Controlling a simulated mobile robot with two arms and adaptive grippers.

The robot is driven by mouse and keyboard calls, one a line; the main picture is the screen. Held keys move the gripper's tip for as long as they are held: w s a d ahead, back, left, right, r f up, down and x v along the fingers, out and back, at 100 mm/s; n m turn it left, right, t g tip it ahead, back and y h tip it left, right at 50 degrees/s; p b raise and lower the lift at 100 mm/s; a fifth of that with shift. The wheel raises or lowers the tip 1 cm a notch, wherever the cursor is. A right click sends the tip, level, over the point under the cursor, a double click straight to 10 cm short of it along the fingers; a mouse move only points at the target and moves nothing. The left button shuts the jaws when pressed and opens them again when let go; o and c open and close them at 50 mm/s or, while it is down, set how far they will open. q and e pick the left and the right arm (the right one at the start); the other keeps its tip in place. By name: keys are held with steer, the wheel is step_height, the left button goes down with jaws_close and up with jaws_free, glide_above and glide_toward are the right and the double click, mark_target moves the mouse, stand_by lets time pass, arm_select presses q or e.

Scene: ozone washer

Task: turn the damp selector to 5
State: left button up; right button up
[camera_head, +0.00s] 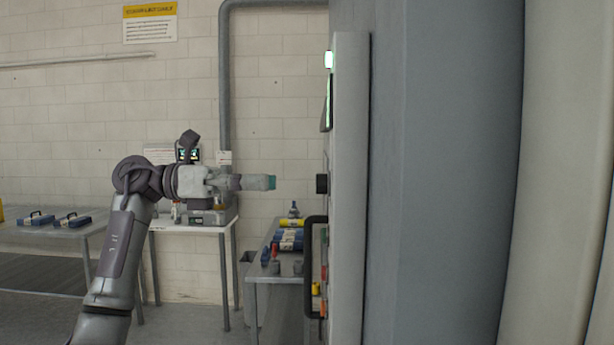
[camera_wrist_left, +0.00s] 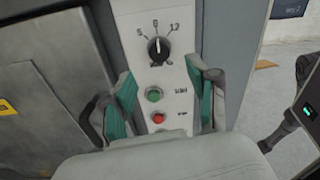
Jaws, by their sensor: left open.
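The damp selector is a round black knob (camera_wrist_left: 158,50) on a pale control panel (camera_wrist_left: 172,75) in the left wrist view. In the head view a dark knob (camera_head: 321,184) sticks out from the left face of the tall cabinet, seen edge-on. My left gripper (camera_head: 271,182) points right at it, with a gap between. Its teal-padded fingers (camera_wrist_left: 167,98) are spread wide and empty, below the knob in the wrist view. My right gripper is out of view.
A green button (camera_wrist_left: 154,95) and a red button (camera_wrist_left: 158,118) sit under the knob. A dark handle (camera_head: 310,265) projects from the cabinet (camera_head: 350,190) lower down. A table with tools (camera_head: 288,240) stands below and beyond my gripper.

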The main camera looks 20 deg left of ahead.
mark_target(323, 184)
arm_select(q)
steer(key=p+x, duration=0.2)
steer(key=x, duration=0.5)
steer(key=shift+w+d, duration=0.2)
steer(key=shift+d, duration=0.1)
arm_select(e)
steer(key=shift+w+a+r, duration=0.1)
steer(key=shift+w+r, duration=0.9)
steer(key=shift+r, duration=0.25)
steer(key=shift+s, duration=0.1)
arm_select(q)
steer(key=shift+c, duration=0.5)
jaws_close()
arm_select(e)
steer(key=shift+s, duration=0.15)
